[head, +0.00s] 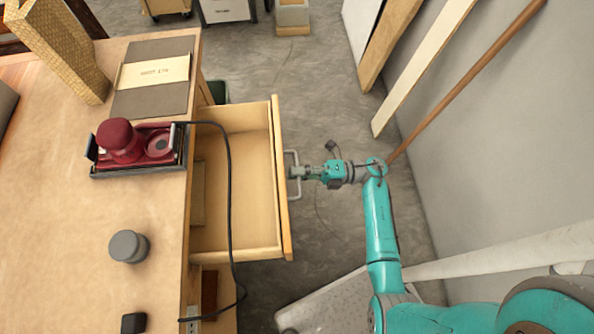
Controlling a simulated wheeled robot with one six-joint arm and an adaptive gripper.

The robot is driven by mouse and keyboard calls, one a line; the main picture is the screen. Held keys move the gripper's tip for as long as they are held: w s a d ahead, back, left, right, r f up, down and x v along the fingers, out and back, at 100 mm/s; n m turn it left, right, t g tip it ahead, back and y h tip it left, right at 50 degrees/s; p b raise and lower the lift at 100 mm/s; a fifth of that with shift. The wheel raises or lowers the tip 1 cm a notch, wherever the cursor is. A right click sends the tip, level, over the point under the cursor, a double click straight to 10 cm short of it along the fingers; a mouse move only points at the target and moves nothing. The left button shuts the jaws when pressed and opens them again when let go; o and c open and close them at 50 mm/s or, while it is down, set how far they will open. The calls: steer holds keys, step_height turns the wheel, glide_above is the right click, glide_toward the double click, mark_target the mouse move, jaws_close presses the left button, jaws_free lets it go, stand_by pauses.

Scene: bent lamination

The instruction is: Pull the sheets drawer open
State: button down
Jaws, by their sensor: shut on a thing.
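The drawer (235,188) is wooden and pulled well out from the left workbench. Its inside looks mostly bare, with a flat tan piece (198,192) at the end near the bench. The drawer front (279,180) carries a pale bar handle (293,160) on its outer face. My gripper (296,172) is at the handle, reaching from the right, and is shut on it. The fingertips are small in this view and partly merge with the handle.
A black cable (229,165) hangs from a red sander (122,140) on the bench (70,240) across the open drawer. A grey round container (128,246) stands near the bench edge. Boards (425,65) and a brown pole (465,80) lean on the right wall. Floor (320,110) beyond the drawer is clear.

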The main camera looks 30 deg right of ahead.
steer(key=c, duration=1.2)
jaws_free()
steer(key=v, duration=0.7)
steer(key=shift+d, duration=0.25)
steer(key=shift+s+f, duration=0.1)
